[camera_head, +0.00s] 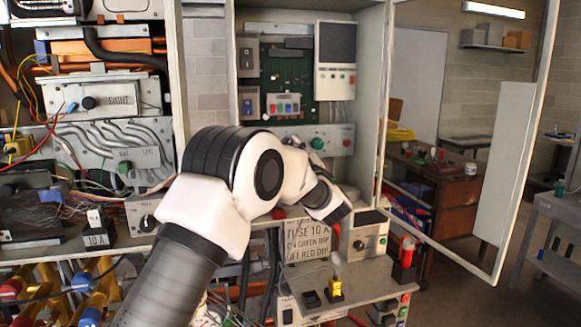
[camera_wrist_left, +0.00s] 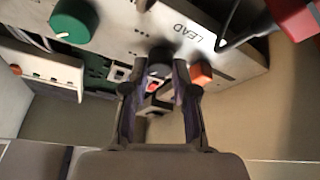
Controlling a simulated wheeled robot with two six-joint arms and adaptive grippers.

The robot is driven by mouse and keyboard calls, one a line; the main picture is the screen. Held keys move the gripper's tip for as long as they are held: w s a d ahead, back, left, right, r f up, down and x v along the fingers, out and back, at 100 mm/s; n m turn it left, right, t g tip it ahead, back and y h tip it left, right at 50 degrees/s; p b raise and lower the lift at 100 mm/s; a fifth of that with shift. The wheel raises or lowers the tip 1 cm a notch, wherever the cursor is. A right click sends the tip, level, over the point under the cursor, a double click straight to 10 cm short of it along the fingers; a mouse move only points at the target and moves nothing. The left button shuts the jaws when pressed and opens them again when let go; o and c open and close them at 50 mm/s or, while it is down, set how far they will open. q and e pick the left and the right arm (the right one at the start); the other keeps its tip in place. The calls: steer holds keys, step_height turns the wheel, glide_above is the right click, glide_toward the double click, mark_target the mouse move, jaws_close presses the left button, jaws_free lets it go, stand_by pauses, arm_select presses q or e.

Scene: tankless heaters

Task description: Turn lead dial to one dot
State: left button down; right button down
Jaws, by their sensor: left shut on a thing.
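The lead dial (camera_wrist_left: 160,56) is a small dark knob in the left wrist view, on a pale panel (camera_wrist_left: 120,28) beside the printed word LEAD (camera_wrist_left: 193,34). My left gripper (camera_wrist_left: 162,72) has its two dark fingers around the knob, shut on it. The dial's pointer and dot marks are too small or hidden to read. In the head view my left arm (camera_head: 245,175) reaches across the middle, and it hides the fingers and the dial. My right gripper shows in neither view.
In the head view an open cabinet door (camera_head: 490,180) stands to the right. A lower shelf holds a fuse sign (camera_head: 308,240) and a white box (camera_head: 362,242).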

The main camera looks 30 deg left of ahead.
arm_select(q)
steer(key=shift+w+d+r+n+g+y+b, duration=0.1)
steer(key=shift+n+g+b, duration=0.55)
steer(key=shift+n, duration=0.65)
steer(key=shift+s+a+f+n+g+y+b, duration=0.1)
steer(key=shift+n+g+b, duration=0.55)
steer(key=shift+n, duration=0.65)
steer(key=shift+w+d+r+n+g+y+b, duration=0.1)
steer(key=shift+n+g+b, duration=0.55)
steer(key=shift+n, duration=0.65)
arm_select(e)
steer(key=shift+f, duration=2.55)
arm_select(q)
steer(key=c, duration=1.2)
jaws_free()
steer(key=shift+w, duration=0.1)
steer(key=v, duration=1.2)
